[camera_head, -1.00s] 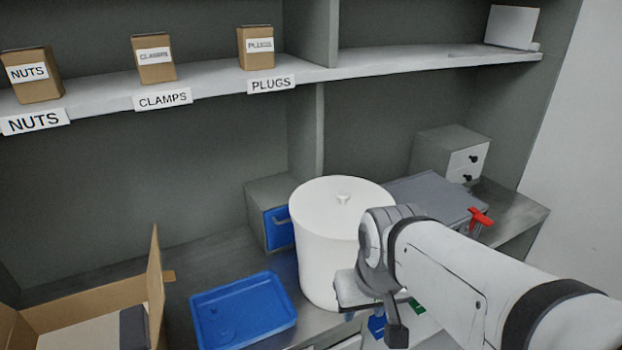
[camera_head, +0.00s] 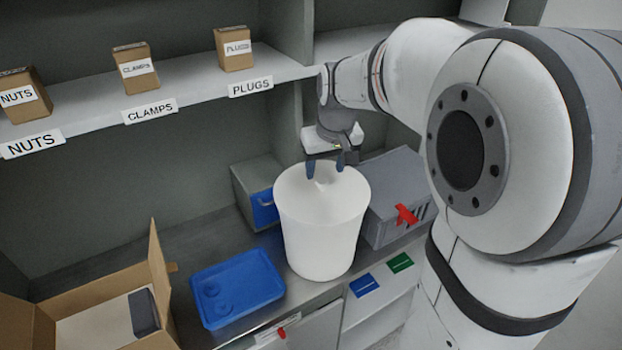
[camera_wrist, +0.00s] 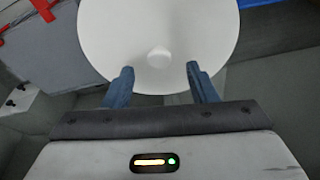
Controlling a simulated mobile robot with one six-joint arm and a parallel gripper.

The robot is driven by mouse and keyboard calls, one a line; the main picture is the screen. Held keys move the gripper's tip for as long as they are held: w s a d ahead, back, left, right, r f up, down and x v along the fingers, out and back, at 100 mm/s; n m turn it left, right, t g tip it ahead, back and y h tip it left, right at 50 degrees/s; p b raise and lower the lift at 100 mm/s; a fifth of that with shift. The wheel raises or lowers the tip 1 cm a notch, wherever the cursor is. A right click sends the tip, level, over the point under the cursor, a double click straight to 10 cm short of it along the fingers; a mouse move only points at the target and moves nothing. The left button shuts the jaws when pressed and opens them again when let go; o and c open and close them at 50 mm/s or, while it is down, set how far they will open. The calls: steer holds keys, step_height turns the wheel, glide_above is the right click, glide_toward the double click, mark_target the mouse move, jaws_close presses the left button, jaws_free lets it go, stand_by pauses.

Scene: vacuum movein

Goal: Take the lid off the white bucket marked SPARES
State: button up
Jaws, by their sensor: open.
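The white bucket (camera_head: 322,238) stands upright on the counter, between the blue-fronted box and the grey case. Its round white lid (camera_head: 345,190) is on, with a small knob (camera_head: 322,183) at the middle; in the wrist view the lid (camera_wrist: 125,30) and the knob (camera_wrist: 158,57) show clearly. No SPARES marking is visible on the side I see. My gripper (camera_head: 325,172) is open above the lid, pointing down, its two blue fingers on either side of the knob in the head view. In the wrist view the fingertips (camera_wrist: 160,70) are spread wider than the knob, with nothing between them.
A blue tray (camera_head: 262,298) lies left of the bucket, and an open cardboard box (camera_head: 160,262) is further left. A grey case (camera_head: 400,172) with a red latch stands close on the right. The shelf (camera_head: 190,85) with labelled boxes runs above and behind.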

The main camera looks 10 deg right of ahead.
mark_target(323, 181)
steer(key=p+x, duration=0.1)
steer(key=x, duration=0.3)
steer(key=shift+w+f, duration=0.25)
steer(key=shift+f, duration=0.1)
steer(key=c, duration=1)
